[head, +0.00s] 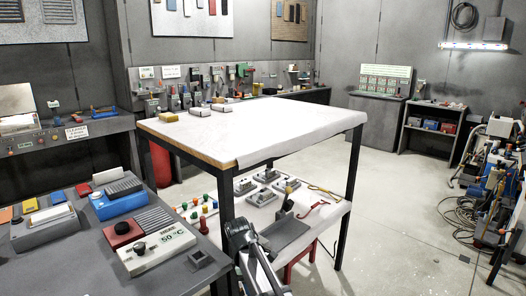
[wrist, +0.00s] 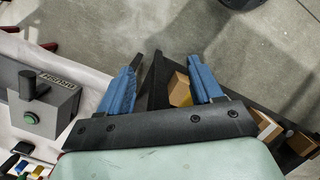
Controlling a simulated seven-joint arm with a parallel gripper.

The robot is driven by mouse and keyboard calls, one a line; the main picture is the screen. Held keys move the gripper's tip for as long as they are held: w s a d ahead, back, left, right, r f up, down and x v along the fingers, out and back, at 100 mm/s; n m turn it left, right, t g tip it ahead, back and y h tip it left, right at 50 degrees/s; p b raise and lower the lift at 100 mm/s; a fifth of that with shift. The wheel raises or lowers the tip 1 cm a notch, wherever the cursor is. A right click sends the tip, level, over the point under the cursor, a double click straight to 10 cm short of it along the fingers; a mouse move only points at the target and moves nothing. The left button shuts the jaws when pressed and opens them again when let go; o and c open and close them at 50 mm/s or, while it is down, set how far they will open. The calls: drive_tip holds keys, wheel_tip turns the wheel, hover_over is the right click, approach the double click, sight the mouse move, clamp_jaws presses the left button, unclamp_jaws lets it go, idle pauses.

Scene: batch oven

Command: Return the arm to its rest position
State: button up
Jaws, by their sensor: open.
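My gripper (wrist: 164,62) shows in the wrist view with its two blue fingers spread apart. I see nothing clamped between them. A dark upright bar or edge and a tan block (wrist: 180,90) show beyond the gap; I cannot tell their exact distance. In the head view, part of my arm stands at the bottom centre, in front of the white-topped table; I cannot make out the fingers there.
The white-topped table (head: 250,125) has a lower shelf with several grey fixtures. A 50 °C control box (head: 157,250) sits on the left bench. A grey box with a green button (wrist: 40,110) lies left of my gripper. Concrete floor (head: 400,225) is open at right.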

drive_tip(key=s+d+f+m+g, duration=0.15)
drive_tip(key=s+d+f, duration=0.25)
drive_tip(key=f, duration=0.5)
drive_tip(key=s+d+f+m+g, duration=0.1)
drive_tip(key=s+d+f+m, duration=0.3)
drive_tip(key=f, duration=0.5)
drive_tip(key=s+d+f+m+g, duration=0.1)
drive_tip(key=s+d+f+m, duration=0.1)
drive_tip(key=s+d+f, duration=0.5)
drive_tip(key=s+d+f+m+g+y, duration=0.1)
drive_tip(key=s+f+m, duration=0.3)
drive_tip(key=s+f, duration=0.4)
drive_tip(key=s+d+f+m+g+y, duration=0.1)
drive_tip(key=s+d+f+m, duration=0.3)
drive_tip(key=s+f, duration=0.5)
drive_tip(key=s+m, duration=0.1)
drive_tip(key=s, duration=0.6)
